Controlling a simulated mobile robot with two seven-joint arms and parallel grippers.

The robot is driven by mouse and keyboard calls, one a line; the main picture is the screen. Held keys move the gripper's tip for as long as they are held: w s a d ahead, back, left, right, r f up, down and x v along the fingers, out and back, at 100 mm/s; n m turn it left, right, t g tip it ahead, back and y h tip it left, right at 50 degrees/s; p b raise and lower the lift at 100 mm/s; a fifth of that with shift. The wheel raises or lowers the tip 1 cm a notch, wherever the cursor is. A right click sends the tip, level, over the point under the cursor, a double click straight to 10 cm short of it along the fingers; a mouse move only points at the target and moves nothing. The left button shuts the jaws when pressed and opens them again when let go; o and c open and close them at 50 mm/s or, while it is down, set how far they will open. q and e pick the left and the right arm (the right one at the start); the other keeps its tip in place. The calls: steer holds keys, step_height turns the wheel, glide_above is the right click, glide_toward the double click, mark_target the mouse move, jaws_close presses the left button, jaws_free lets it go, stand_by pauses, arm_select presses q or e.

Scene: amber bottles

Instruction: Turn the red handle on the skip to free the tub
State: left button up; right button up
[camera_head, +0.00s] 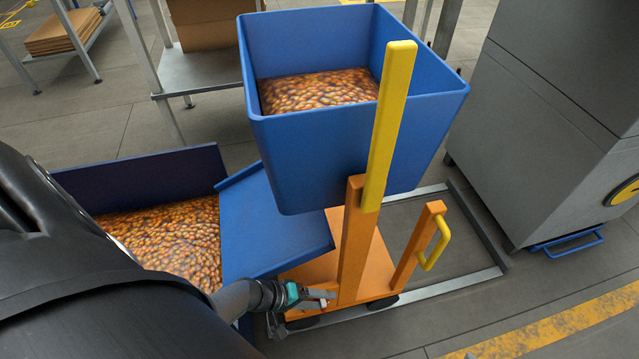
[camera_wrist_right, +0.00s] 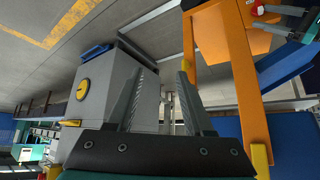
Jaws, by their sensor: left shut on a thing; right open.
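The orange skip (camera_head: 356,245) carries a raised blue tub (camera_head: 305,150) full of amber bottles. A yellow lever (camera_head: 390,120) stands upright in front of the tub. My left gripper (camera_head: 322,297) is low at the skip's orange base, beside the post. It is shut on a small red part, seemingly the red handle (camera_wrist_right: 258,9), which shows at the top right of the right wrist view. The head view hides this handle. My right gripper (camera_wrist_right: 166,72) is open and empty, with the orange frame to the right of its fingers in its wrist view.
A blue bin (camera_head: 130,175) of amber bottles stands at the left, with a blue chute plate (camera_head: 270,225) beside it. A yellow grab handle (camera_head: 433,243) is on the skip's right post. A grey cabinet (camera_head: 545,130) stands at the right. Floor is free at bottom right.

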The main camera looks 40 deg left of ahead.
arm_select(q)
steer(key=r+p, duration=0.3)
steer(key=shift+w+d+r, duration=0.25)
steer(key=shift+w+r, duration=0.15)
step_height(320, 180, up, 4)
steer(key=f+p, duration=0.1)
steer(key=p, duration=0.2)
step_height(320, 180, up, 5)
steer(key=p, duration=0.4)
glide_above(322, 303)
steer(key=shift+s+a+r+p, duration=0.15)
steer(key=shift+r+p, duration=0.35)
steer(key=shift+r, duration=0.25)
steer(key=shift+s+a+r+p, duration=0.15)
steer(key=shift+r+p, duration=0.3)
steer(key=shift+r, duration=0.25)
arm_select(e)
steer(key=s+d+f+g+h, duration=0.1)
steer(key=s+d+f+g, duration=0.1)
steer(key=s+f, duration=0.3)
steer(key=s+d+f+g+h, duration=0.1)
steer(key=s+d+f+g, duration=0.2)
steer(key=f, duration=1.1)
steer(key=shift+s+d, duration=1.1)
steer(key=shift+s, duration=0.2)
arm_select(q)
steer(key=shift+d, duration=0.1)
arm_select(e)
steer(key=shift+f, duration=0.15)
